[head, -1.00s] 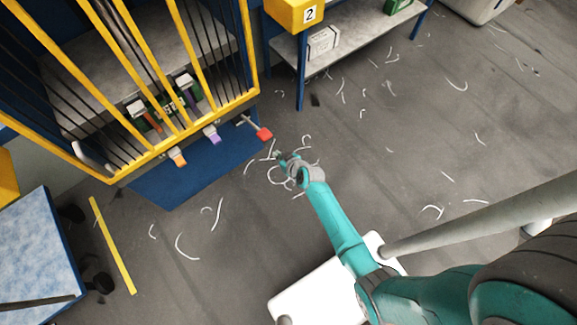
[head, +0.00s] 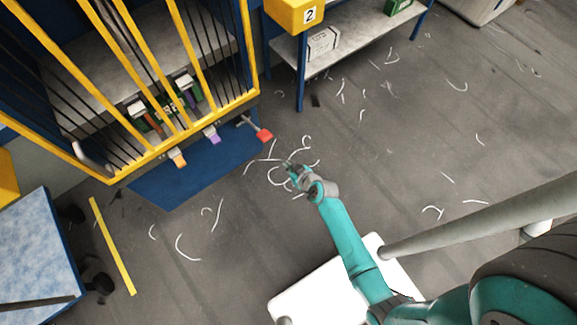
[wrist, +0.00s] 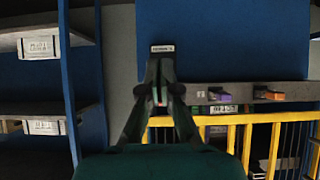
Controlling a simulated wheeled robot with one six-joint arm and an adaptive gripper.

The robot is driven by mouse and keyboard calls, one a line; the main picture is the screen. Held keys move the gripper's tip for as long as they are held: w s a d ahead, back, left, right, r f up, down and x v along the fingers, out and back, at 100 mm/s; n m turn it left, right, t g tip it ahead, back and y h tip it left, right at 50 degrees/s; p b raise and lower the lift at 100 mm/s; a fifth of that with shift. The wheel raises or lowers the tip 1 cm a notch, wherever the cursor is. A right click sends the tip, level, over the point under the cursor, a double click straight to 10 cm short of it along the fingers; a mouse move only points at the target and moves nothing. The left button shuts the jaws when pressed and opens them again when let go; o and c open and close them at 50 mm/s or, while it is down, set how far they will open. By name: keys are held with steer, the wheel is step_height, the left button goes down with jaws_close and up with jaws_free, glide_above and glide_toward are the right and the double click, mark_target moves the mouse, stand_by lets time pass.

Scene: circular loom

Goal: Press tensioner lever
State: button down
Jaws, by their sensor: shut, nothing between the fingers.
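The lever with a red grip (head: 265,136) sticks out on a grey rod from the lower right corner of the yellow-barred loom frame (head: 249,60). My gripper (head: 287,162) is shut and empty, a short way to the lower right of the red grip and apart from it.
Orange (head: 177,157) and purple (head: 212,134) tabs stick out along the loom's front rail. A shelf rack (head: 345,45) stands to the right. A blue-topped table (head: 38,250) is at lower left. White curled scraps lie on open grey floor.

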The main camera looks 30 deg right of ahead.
steer(key=w+r, duration=0.3)
steer(key=r, duration=0.5)
steer(key=w+a+r, duration=0.1)
steer(key=w+r, duration=0.3)
steer(key=r, duration=0.5)
glide_above(266, 136)
steer(key=w, duration=0.2)
step_height(266, 136, down, 6)
steer(key=shift+s+a+f, duration=0.1)
steer(key=shift+s+f, duration=0.3)
steer(key=shift+f, duration=0.3)
steer(key=shift+s+f, duration=0.3)
steer(key=shift+f, duration=0.25)
steer(key=shift+s+f, duration=0.3)
steer(key=shift+f, duration=0.35)
steer(key=shift+f, duration=0.1)
